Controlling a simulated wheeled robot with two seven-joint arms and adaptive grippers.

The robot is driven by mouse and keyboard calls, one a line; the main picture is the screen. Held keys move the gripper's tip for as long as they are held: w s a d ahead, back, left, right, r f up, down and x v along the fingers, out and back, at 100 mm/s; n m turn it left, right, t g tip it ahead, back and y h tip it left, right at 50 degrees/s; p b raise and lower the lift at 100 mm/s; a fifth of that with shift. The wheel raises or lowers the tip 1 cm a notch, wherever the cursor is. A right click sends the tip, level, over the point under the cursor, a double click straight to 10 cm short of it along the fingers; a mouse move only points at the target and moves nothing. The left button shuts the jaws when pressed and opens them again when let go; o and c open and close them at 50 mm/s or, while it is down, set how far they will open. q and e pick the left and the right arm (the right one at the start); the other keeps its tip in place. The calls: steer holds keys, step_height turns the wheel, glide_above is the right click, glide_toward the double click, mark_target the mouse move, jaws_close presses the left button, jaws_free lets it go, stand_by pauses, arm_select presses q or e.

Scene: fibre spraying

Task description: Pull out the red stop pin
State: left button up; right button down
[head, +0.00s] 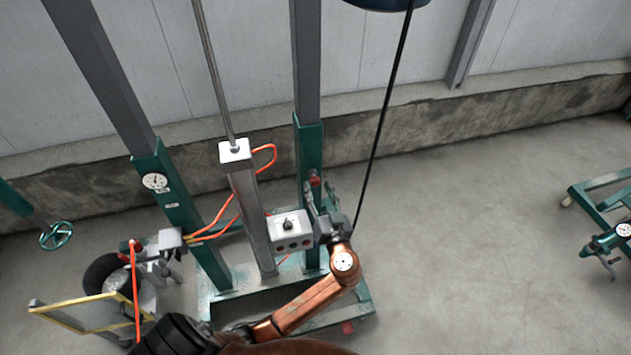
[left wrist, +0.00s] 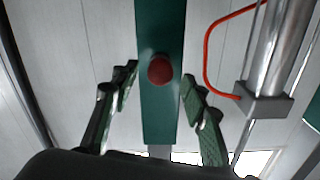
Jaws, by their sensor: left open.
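The red stop pin (head: 314,181) shows as a small red knob on the green sleeve (head: 309,150) of the right-hand upright. In the left wrist view its round red head (left wrist: 160,69) faces the camera and sits on the green post (left wrist: 160,115). My left gripper (head: 311,195) is close to the pin, at the post's front side. In the left wrist view my left gripper (left wrist: 158,86) is open, one finger on each side of the post. The red head lies between the fingertips with a gap on both sides. My right gripper is not in view.
A control box (head: 289,231) and a steel cylinder (head: 251,214) with orange hoses stand left of my arm. A black cable (head: 384,114) hangs to the right. A second upright (head: 168,190) with a gauge stands left. Open concrete floor (head: 470,220) lies right.

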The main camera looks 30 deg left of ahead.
mark_target(316, 185)
arm_select(q)
steer(key=shift+x, duration=1.95)
steer(key=shift+c, duration=0.5)
jaws_close()
steer(key=shift+s, duration=0.1)
